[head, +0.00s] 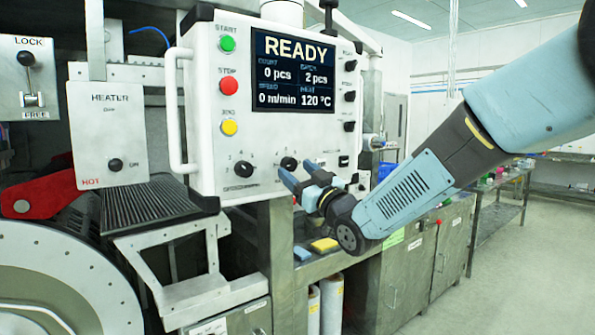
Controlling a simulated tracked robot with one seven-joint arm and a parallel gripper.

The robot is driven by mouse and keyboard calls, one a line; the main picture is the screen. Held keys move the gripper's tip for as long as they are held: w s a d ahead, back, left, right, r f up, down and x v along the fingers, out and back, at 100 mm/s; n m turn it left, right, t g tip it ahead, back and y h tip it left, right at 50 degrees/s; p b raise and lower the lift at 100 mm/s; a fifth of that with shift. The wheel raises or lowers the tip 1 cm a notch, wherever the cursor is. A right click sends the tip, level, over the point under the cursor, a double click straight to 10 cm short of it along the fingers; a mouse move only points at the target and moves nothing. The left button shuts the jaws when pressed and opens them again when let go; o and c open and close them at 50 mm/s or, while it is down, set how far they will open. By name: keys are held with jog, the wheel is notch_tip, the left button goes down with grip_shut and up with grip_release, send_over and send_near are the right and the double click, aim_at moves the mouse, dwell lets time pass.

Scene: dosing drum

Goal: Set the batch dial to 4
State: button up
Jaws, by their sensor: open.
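The white control panel (205,120) carries two black dials low on its face. The left dial (243,169) has small digits around it. The right dial (289,163) is just above my gripper's fingertips. The labels are too small to tell which one is the batch dial. The panel's screen (293,72) shows READY, 0 pcs, what looks like BATCH 2 pcs, 0 m/min and 120 °C. My gripper (297,172) is open, its blue fingers pointing at the panel close to the right dial. I cannot tell whether they touch it; nothing shows between them.
Green (228,44), red (228,86) and yellow (230,127) buttons line the panel's left side. Small black switches (350,96) line its right. A white handle (174,110) stands out at the left. A heater box (107,130) and a drum (40,275) are further left. Open floor lies right.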

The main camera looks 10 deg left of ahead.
jog(key=shift+x, duration=0.85)
jog(key=c, duration=1)
jog(key=shift+d, duration=0.15)
jog(key=shift+c, duration=0.2)
